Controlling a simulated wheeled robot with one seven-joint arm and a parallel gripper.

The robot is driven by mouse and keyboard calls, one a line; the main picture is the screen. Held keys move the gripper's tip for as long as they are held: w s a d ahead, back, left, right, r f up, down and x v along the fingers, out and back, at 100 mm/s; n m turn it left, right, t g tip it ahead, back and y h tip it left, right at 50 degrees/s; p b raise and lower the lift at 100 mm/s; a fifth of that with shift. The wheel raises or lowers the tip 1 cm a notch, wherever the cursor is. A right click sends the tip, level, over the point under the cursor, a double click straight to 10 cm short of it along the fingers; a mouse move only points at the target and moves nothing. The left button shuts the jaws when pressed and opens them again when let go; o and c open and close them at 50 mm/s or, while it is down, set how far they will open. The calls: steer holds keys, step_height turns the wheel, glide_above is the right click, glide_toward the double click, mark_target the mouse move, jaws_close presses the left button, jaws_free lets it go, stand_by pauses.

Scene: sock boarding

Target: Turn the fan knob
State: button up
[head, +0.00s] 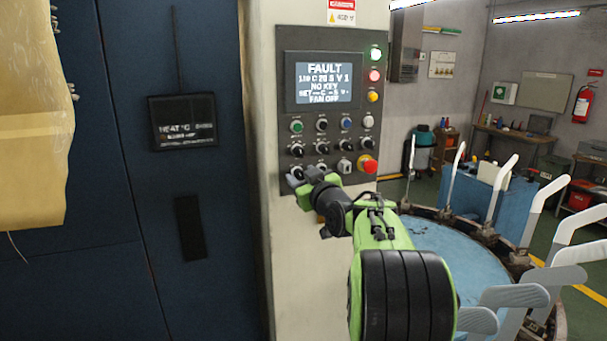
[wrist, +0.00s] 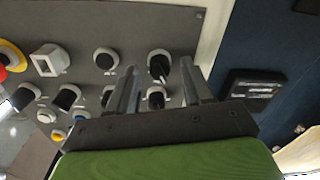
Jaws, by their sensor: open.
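The control panel (head: 330,110) is on a pale cabinet, with a screen reading "FAULT", "NO KEY" and "FAN OFF". Rows of black knobs sit below the screen; their labels are too small to read, so I cannot tell which is the fan knob. My gripper (head: 303,176) is at the panel's lower left corner, covering part of the bottom row. In the wrist view, my gripper (wrist: 158,66) is open, its two fingers on either side of a black knob (wrist: 158,68). Another black knob (wrist: 156,97) shows closer to the gripper's body. Contact with the knob cannot be told.
A red emergency stop (head: 369,166) and a pale square switch (head: 345,166) are right of my gripper. A dark blue cabinet (head: 190,90) with a small black display (head: 183,121) stands left. A round blue table (head: 435,250) ringed by white sock boards (head: 498,190) is at right.

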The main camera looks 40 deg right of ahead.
jaws_close()
steer(key=shift+f+m, duration=0.1)
steer(key=shift+m, duration=0.2)
steer(key=m+b, duration=0.2)
steer(key=m, duration=0.2)
steer(key=shift+m, duration=0.4)
steer(key=m+b, duration=0.1)
steer(key=m, duration=0.5)
steer(key=shift+m, duration=0.3)
stand_by(0.4)
jaws_free()
steer(key=shift+s, duration=0.1)
